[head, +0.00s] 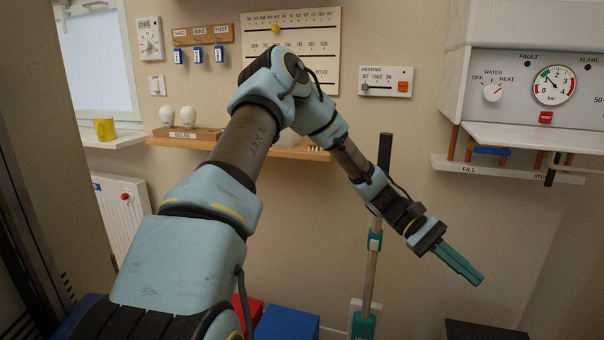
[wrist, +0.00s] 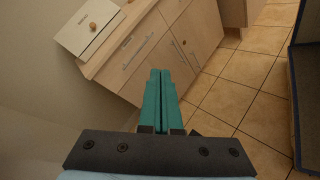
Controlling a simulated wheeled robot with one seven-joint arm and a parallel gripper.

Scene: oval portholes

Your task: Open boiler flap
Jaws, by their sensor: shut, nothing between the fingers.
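The white boiler (head: 560,30) hangs on the wall at the upper right of the head view. Its front panel carries a knob marked OFF, WATER and HEAT (head: 492,92) and a round pressure gauge (head: 553,85). A pale plate (head: 545,137) juts out below the panel; I cannot tell whether this is the flap. My gripper (head: 476,278) has teal fingers, shut and empty, pointing down and right. It is below and left of the boiler, well apart from it. In the wrist view my gripper (wrist: 160,75) is shut, and no boiler shows there.
A shelf marked FILL (head: 468,168) with pipes sits under the boiler. A grey pole (head: 372,265) stands behind my arm. Red and blue boxes (head: 287,322) are low down. The wrist view shows wooden drawers (wrist: 150,65) and clear tiled floor (wrist: 245,85).

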